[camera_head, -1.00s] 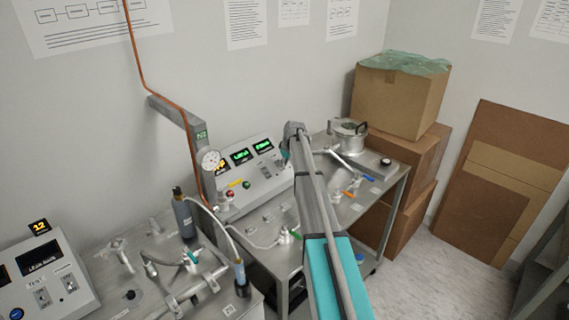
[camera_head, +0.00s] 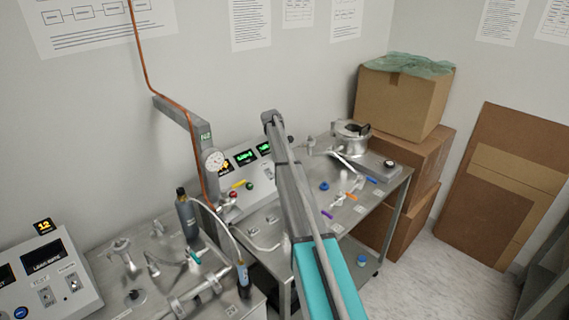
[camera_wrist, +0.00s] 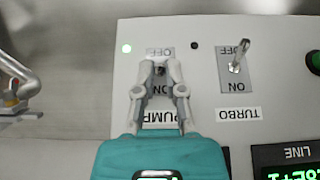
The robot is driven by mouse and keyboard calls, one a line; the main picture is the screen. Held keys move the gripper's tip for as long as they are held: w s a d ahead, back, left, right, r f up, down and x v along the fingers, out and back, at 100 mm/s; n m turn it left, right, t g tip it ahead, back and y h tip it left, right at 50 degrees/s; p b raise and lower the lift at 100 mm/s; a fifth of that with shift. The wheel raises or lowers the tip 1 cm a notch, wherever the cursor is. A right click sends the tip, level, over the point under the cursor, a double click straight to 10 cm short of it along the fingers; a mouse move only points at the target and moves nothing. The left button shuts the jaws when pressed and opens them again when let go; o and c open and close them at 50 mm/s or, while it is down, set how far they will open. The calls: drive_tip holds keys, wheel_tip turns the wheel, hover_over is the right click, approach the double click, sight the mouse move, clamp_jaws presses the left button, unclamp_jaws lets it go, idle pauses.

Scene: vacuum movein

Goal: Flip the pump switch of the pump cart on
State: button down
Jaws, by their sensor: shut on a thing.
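The pump switch (camera_wrist: 160,70) is a small toggle on the pale panel in the wrist view, above a PUMP label and between upside-down OFF and ON markings. My gripper (camera_wrist: 160,67) is closed around its lever, and the fingertips hide most of it, so its position is hard to tell. In the head view the pump cart (camera_head: 398,184) stands right of centre. Its control box (camera_head: 262,172) is partly behind my arm, which hides the gripper.
A second bench with a control box (camera_head: 50,275) stands at the left. Cardboard boxes (camera_head: 403,103) are stacked behind the cart. Open floor (camera_head: 450,275) lies to the right.

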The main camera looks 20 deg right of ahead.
drive_tip(key=shift+w+g, duration=0.1)
drive_tip(key=shift+g, duration=0.2)
drive_tip(key=c, duration=0.7)
unclamp_jaws()
